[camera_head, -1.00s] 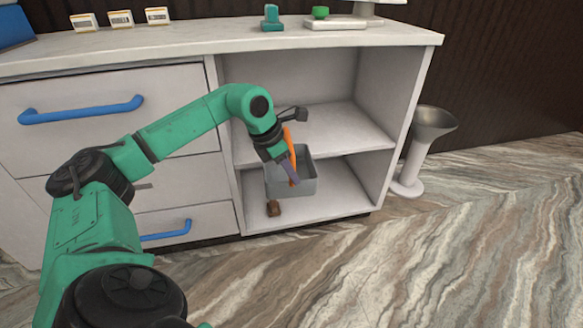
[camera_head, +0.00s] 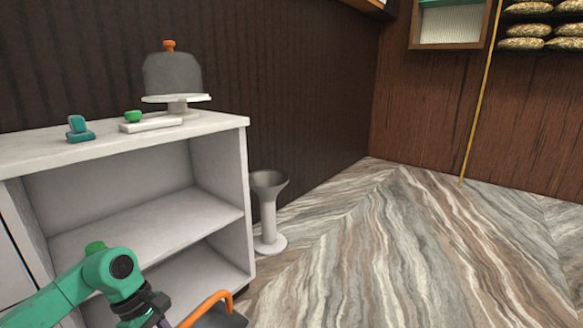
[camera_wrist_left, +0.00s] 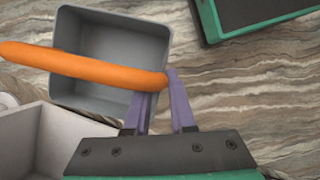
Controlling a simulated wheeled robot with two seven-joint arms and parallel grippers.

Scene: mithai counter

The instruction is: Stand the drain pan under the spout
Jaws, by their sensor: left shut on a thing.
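The drain pan is a grey square-sided bin (camera_wrist_left: 120,42) with an orange bar handle (camera_wrist_left: 80,65), seen from above and empty in the left wrist view. In the head view only a dark part of the pan (camera_head: 225,319) and its handle (camera_head: 205,306) show at the bottom edge. My left gripper (camera_wrist_left: 160,82) has its purple fingers at the handle's end and is shut on it. The pan hangs over the floor in front of the cabinet. I see no clear spout. My right gripper is not in view.
A white open-shelf cabinet (camera_head: 243,195) stands at left. Beside it is a grey funnel-shaped bowl on a white pedestal (camera_head: 268,200). The marbled floor (camera_head: 400,250) to the right is clear.

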